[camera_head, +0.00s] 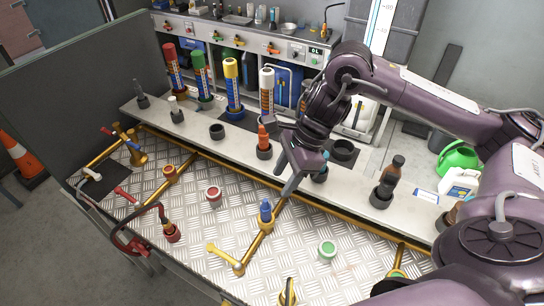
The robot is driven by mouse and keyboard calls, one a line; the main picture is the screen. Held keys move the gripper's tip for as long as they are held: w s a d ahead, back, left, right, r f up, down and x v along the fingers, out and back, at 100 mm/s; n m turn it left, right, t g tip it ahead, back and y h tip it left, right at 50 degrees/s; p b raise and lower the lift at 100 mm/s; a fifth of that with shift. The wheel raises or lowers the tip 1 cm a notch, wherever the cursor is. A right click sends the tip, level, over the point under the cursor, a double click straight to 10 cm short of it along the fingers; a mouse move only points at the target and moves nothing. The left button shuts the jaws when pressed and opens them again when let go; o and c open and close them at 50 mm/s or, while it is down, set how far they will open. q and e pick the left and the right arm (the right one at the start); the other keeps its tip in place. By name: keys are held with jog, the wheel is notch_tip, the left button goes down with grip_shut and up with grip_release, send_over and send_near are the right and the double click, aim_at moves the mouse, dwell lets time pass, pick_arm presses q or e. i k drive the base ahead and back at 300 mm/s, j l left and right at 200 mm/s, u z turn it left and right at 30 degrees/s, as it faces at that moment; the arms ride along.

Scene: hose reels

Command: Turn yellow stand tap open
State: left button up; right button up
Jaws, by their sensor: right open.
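A yellow lever handle (224,256) lies on the checker-plate bench top, at the front end of a brass pipe fitting. I cannot tell for sure whether this is the yellow stand tap. A brass stand fitting (134,150) with coloured levers stands at the left back of the bench. My right gripper (284,180) is open and empty, fingers pointing down, above the back middle of the bench. It is behind and right of the yellow lever, near a blue-topped fitting (266,212), and apart from both. My left gripper is not in view.
A grey shelf (217,147) with colored cylinders and bottles runs behind the bench. A red hose (130,237) curls at the left edge. Red (213,193) and green (327,249) round caps stand on the plate.

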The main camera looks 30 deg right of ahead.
aim_at(211, 248)
jog(key=k+j, duration=1.55)
jog(key=k, duration=0.15)
